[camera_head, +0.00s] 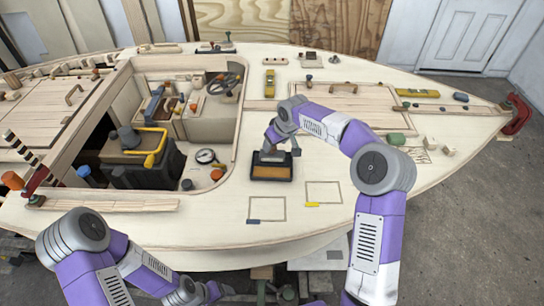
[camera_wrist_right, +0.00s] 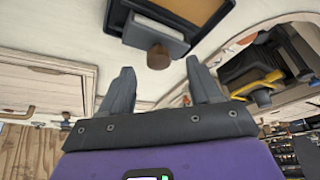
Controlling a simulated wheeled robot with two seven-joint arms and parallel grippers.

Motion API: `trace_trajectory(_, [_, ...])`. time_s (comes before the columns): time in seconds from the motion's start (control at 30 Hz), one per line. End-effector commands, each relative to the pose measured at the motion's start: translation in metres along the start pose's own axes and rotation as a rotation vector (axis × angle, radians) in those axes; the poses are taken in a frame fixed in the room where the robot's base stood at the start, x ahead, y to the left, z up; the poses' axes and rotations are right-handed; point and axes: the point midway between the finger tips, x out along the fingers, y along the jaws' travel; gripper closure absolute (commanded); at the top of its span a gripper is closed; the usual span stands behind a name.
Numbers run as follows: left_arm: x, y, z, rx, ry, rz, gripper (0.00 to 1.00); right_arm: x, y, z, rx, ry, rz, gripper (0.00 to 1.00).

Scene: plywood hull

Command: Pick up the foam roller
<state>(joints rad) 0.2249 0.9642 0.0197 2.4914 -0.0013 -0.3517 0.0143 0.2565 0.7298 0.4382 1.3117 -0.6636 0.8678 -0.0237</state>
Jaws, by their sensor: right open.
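A dark shallow tray with a tan inside (camera_head: 271,172) lies on the pale plywood deck. Its corner shows at the top of the right wrist view (camera_wrist_right: 205,12). A grey piece with a round brown end, probably the foam roller (camera_wrist_right: 157,32), rests at the tray's edge; its full shape is hidden. My right gripper (camera_head: 281,150) is over the tray's far edge. In the wrist view its two fingers (camera_wrist_right: 161,85) are apart with nothing between them, and the brown end lies just beyond the tips. My left gripper (camera_head: 215,291) is low at the front, off the deck; its fingers are unclear.
Two outlined squares (camera_head: 323,193) mark the deck right of and below the tray. The open cockpit on the left holds a dark box with a yellow handle (camera_head: 152,152) and a gauge (camera_head: 206,156). A green object (camera_head: 396,139) and small blocks lie to the right.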

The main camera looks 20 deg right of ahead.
Motion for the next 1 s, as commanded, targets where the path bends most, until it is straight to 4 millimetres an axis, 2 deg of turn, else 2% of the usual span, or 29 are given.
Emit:
trace_trajectory(0.03, [0.005, -0.002, 0.000, 0.000, 0.000, 0.000, 0.22, 0.012, 0.001, 0.002, 0.002, -0.003, -0.003, 0.37])
trace_trajectory(0.2, [0.009, -0.004, -0.001, 0.000, 0.001, 0.000, 0.22, 0.032, 0.001, 0.001, 0.000, -0.002, -0.003, 0.37])
trace_trajectory(0.5, [0.009, -0.003, -0.001, 0.000, 0.001, 0.000, 0.22, 0.035, 0.001, 0.000, -0.001, 0.000, -0.001, 0.39])
trace_trajectory(0.9, [0.009, -0.003, -0.001, 0.000, 0.001, 0.000, 0.22, 0.035, 0.001, 0.000, -0.001, -0.001, -0.001, 1.00])
trace_trajectory(1.0, [0.009, -0.003, -0.001, 0.000, 0.001, 0.000, 0.22, 0.035, 0.001, 0.000, -0.001, -0.001, -0.001, 1.00])
